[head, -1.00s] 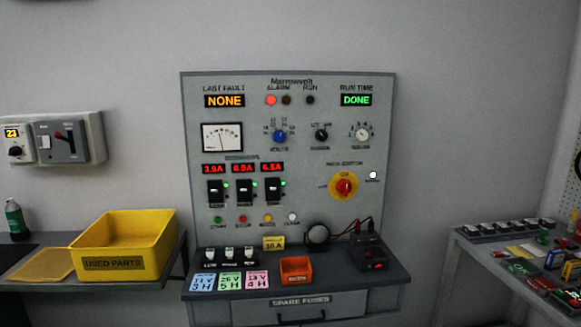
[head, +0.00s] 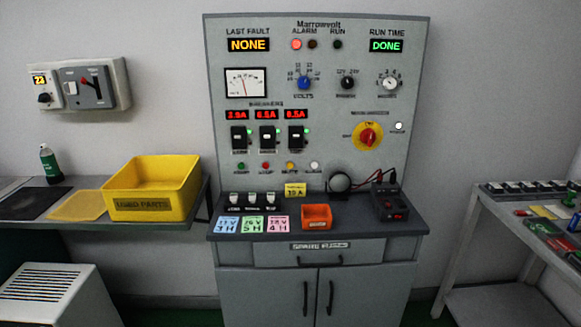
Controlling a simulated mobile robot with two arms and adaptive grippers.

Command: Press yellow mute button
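The yellow mute button (head: 290,166) is a small round button in the row low on the grey control panel (head: 325,215). A green button (head: 241,167) and a red button (head: 265,166) are to its left, and a white button (head: 314,166) is to its right. The labels under them are too small to read surely. The red alarm lamp (head: 296,44) at the top of the panel looks lit. Neither of my grippers is in view.
A dark ledge (head: 345,230) below the panel holds fuses, coloured cards, an orange bin (head: 317,216) and a black device (head: 389,203). A yellow bin (head: 152,188) stands on the left shelf. A cluttered table (head: 470,197) is at right. A white cabinet (head: 55,297) is low at left.

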